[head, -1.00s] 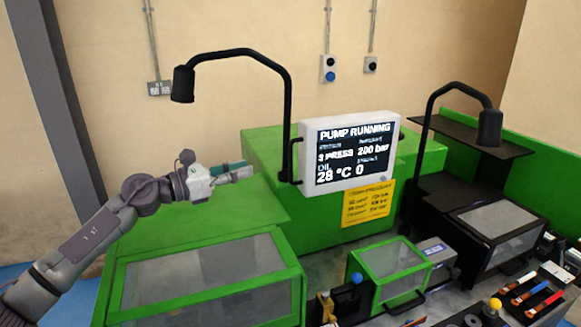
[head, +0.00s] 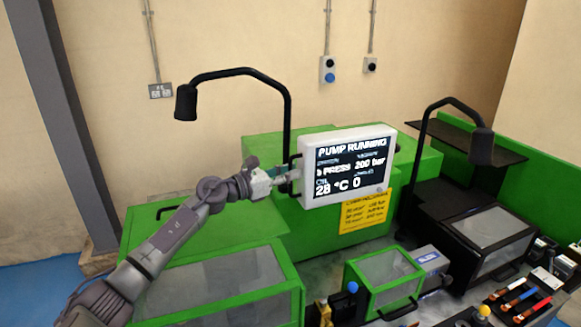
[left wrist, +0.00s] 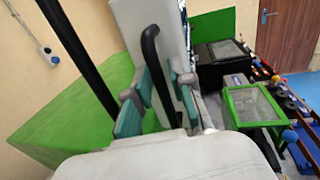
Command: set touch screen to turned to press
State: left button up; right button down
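The touch screen (head: 347,165) is a white-framed panel with a dark display reading "PUMP RUNNING", "PRESS", "200 bar" and "28 °C". It stands above the green machine, its face toward my head camera. A black handle (head: 293,163) is on its left side. My left gripper (head: 290,178) is at this handle. In the left wrist view, the left gripper (left wrist: 158,88) has its teal-padded fingers apart, one on each side of the black handle (left wrist: 150,60). A gap seems to show beside the handle; contact is hard to tell. The screen's housing (left wrist: 160,20) rises behind. My right gripper is not in view.
A black lamp arm (head: 287,110) stands just left of the screen, close to my left gripper. A yellow label (head: 365,212) is below the screen. A green-framed box (head: 383,278) and a black-framed box (head: 488,240) stand at the right.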

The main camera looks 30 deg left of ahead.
pick_arm(q)
jog(key=shift+w+d, duration=0.1)
jog(key=shift+w, duration=0.05)
jog(key=shift+c, duration=0.4)
grip_shut()
